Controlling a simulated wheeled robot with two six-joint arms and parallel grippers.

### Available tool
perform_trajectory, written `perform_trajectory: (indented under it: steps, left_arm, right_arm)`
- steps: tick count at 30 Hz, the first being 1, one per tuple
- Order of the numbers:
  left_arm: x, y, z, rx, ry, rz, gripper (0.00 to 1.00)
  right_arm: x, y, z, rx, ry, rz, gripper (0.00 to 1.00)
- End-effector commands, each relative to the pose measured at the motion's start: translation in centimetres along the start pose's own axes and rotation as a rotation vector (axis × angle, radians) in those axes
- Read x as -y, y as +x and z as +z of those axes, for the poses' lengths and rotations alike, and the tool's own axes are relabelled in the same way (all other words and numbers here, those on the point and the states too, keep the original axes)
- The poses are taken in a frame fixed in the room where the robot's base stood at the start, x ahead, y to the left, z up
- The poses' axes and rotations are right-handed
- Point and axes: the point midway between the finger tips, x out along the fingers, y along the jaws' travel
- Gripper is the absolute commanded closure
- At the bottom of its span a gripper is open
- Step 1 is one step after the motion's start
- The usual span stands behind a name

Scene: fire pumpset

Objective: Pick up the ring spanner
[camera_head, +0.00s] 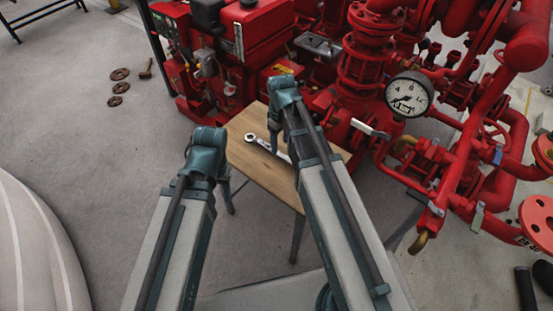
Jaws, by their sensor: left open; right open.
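The ring spanner (265,146) is a silver tool lying on a small wooden table (250,168). Its ring end points to the upper left, and its other end is partly hidden behind my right arm. My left gripper (222,172) is at the table's left edge, left of the spanner and apart from it; its fingers are mostly hidden by the wrist. My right gripper (274,120) is over the table's far side, close above and right of the spanner's ring end, with its fingers hardly visible. Neither gripper holds anything that I can see.
Red pump machinery with pipes and a pressure gauge (409,94) stands close behind and right of the table. Several brown round parts (119,88) and a hammer-like tool (146,69) lie on the floor at the left. The grey floor left of the table is clear.

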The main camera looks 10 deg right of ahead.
Motion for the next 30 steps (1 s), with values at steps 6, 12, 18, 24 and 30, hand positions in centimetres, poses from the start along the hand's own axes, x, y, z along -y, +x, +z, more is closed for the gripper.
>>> perform_trajectory:
  steps: [6, 12, 18, 24, 30]
  left_arm:
    - [-0.1, 0.6, 0.0, 0.000, 0.000, 0.000, 0.46]
    - [-0.2, 1.7, -0.1, 0.000, 0.000, 0.000, 0.46]
    - [-0.4, 4.2, -0.2, 0.000, 0.000, 0.000, 0.46]
    - [-0.6, 5.8, -0.3, 0.000, 0.000, 0.000, 0.46]
    - [-0.5, 5.7, -0.3, 0.000, 0.000, 0.000, 0.46]
  right_arm:
    - [0.0, 0.6, 0.0, 0.000, 0.000, 0.000, 0.40]
    - [-0.1, 1.7, -0.1, 0.000, 0.000, 0.000, 0.40]
    - [-0.4, 4.2, -0.3, 0.000, 0.000, 0.000, 0.40]
    - [-0.4, 5.9, -0.3, 0.000, 0.000, 0.000, 0.40]
    - [-0.4, 5.7, -0.3, 0.000, 0.000, 0.000, 0.40]
